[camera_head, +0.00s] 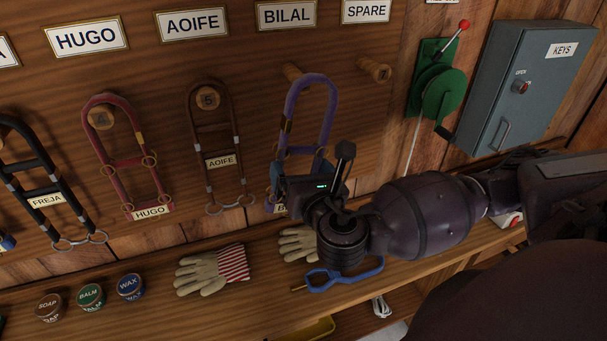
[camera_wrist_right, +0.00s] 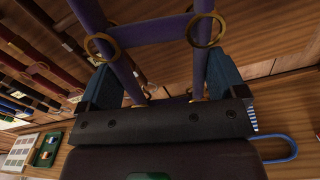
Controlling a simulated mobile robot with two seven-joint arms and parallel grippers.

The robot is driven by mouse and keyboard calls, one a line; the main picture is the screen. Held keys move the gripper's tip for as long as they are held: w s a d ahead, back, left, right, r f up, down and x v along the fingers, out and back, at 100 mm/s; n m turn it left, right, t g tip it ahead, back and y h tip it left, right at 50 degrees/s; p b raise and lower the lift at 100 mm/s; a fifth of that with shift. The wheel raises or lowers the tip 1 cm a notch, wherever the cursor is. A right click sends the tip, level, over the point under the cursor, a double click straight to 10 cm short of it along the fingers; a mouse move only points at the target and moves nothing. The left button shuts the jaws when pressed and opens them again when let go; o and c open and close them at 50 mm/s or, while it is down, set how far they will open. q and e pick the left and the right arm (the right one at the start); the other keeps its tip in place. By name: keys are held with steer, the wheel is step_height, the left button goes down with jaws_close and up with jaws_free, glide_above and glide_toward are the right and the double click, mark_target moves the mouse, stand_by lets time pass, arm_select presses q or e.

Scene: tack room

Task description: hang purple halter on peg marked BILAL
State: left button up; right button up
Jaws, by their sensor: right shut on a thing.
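The purple halter (camera_head: 328,105) is upright in front of the board, below the BILAL label (camera_head: 286,15). The wooden peg (camera_head: 291,73) under that label shows just left of the halter's top loop. I cannot tell whether the loop is around the peg or in front of it. My right gripper (camera_head: 305,165) is shut on the halter's lower part, partly covering it and its tag. In the right wrist view, purple straps (camera_wrist_right: 160,30) and brass rings rise between the fingers (camera_wrist_right: 163,85). My left gripper is not in view.
An empty peg (camera_head: 374,70) is under SPARE. The red HUGO halter (camera_head: 119,165) and brown AOIFE halter (camera_head: 215,135) hang to the left. Gloves (camera_head: 212,268), tins (camera_head: 90,296) and a blue-handled tool (camera_head: 345,275) lie on the shelf. A green winch (camera_head: 435,85) and key cabinet (camera_head: 520,85) are at right.

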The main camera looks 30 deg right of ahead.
steer(key=shift+w+d+f+b, duration=0.1)
steer(key=shift+w+d+b, duration=0.2)
steer(key=shift+w, duration=0.3)
arm_select(q)
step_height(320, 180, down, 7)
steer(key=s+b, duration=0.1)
steer(key=b, duration=0.3)
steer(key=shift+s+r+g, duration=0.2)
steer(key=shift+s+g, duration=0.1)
arm_select(e)
steer(key=f+x, duration=0.1)
steer(key=x, duration=0.8)
steer(key=shift+w, duration=0.15)
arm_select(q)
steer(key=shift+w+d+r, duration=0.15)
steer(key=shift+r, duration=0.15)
arm_select(e)
steer(key=shift+w+d+f, duration=0.15)
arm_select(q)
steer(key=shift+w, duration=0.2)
